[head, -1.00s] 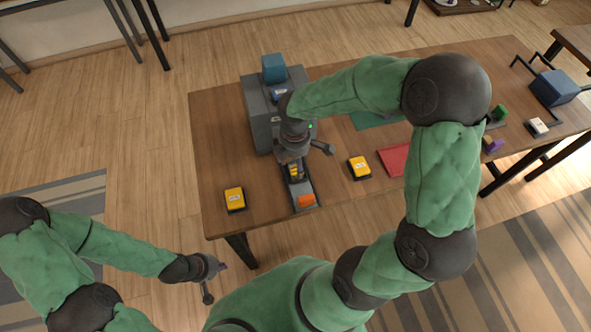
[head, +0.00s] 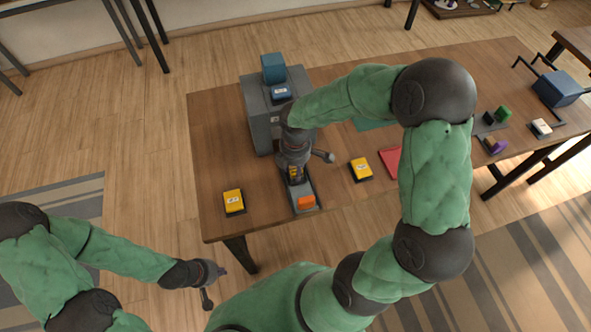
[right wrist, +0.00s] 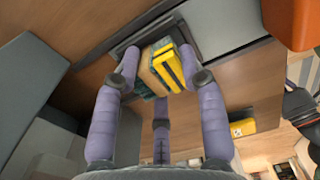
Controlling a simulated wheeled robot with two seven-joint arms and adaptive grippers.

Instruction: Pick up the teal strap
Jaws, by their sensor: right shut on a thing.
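My right gripper (head: 295,172) is over the grey tray (head: 306,211) at the table's front edge. In the right wrist view its fingers (right wrist: 160,75) are shut on a yellow and tan block (right wrist: 168,68) at the tray. A small teal patterned patch (right wrist: 144,92) shows beside the block, partly hidden by the fingers; I cannot tell whether it is the teal strap. No clear teal strap shows in the head view. My left gripper (head: 217,287) is open and empty, off the table at the lower left.
An orange block (head: 306,202) sits at the tray's front end. Yellow boxes lie left (head: 234,201) and right (head: 360,168) of the tray. A grey stand (head: 258,112) with a teal block (head: 273,67) is behind. A red mat (head: 391,162) is partly behind my arm.

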